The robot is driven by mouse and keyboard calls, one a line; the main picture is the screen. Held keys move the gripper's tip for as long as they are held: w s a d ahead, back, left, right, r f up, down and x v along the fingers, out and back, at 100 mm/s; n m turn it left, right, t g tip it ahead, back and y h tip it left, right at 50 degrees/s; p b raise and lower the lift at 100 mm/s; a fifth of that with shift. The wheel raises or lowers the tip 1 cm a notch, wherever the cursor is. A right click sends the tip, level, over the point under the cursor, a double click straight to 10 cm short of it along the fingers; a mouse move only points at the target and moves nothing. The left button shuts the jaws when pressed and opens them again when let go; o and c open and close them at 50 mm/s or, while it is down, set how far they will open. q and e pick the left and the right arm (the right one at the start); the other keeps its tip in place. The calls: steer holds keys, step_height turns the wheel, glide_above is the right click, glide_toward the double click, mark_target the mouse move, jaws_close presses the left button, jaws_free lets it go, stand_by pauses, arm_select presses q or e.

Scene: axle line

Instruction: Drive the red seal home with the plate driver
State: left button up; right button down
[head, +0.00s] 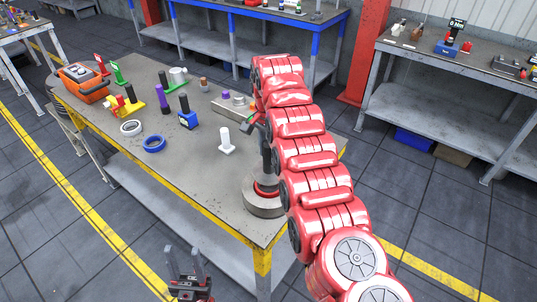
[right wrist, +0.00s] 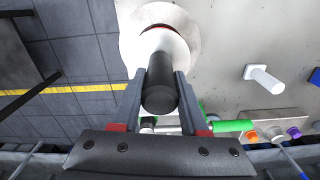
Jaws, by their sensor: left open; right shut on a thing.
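The red seal (head: 262,191) shows as a red ring at the top of a round grey housing (head: 258,208) near the table's front right corner. In the right wrist view the red seal (right wrist: 166,10) shows as a red arc behind a pale disc. My right gripper (right wrist: 160,78) is shut on the black handle of the plate driver (right wrist: 160,92). The driver's pale plate is over the housing; whether it touches the seal I cannot tell. In the head view my red arm mostly hides this gripper. My left gripper (head: 186,272) is open and empty, off the table's front edge.
On the table are a white tool (head: 226,142), a blue-based tool (head: 187,114), a blue ring (head: 154,143), a white ring (head: 131,127), several other coloured tools and an orange case (head: 82,84). The table's front middle is clear.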

steer(key=shift+r, duration=0.15)
stand_by(0.3)
steer(key=shift+r+p, duration=0.2)
steer(key=shift+p, duration=0.1)
steer(key=r+m+p, duration=0.1)
steer(key=m+p, duration=0.1)
steer(key=p, duration=0.1)
steer(key=m+p, duration=0.2)
steer(key=p, duration=0.1)
steer(key=shift+r+m, duration=0.3)
steer(key=shift+r, duration=0.1)
steer(key=shift+m+p, duration=0.55)
steer(key=shift+m, duration=0.15)
steer(key=shift+w+f, duration=0.1)
steer(key=shift+f, duration=0.1)
steer(key=shift+f+b, duration=0.2)
steer(key=shift+b, duration=0.65)
steer(key=shift+f+b, duration=1.25)
steer(key=shift+f, duration=1.35)
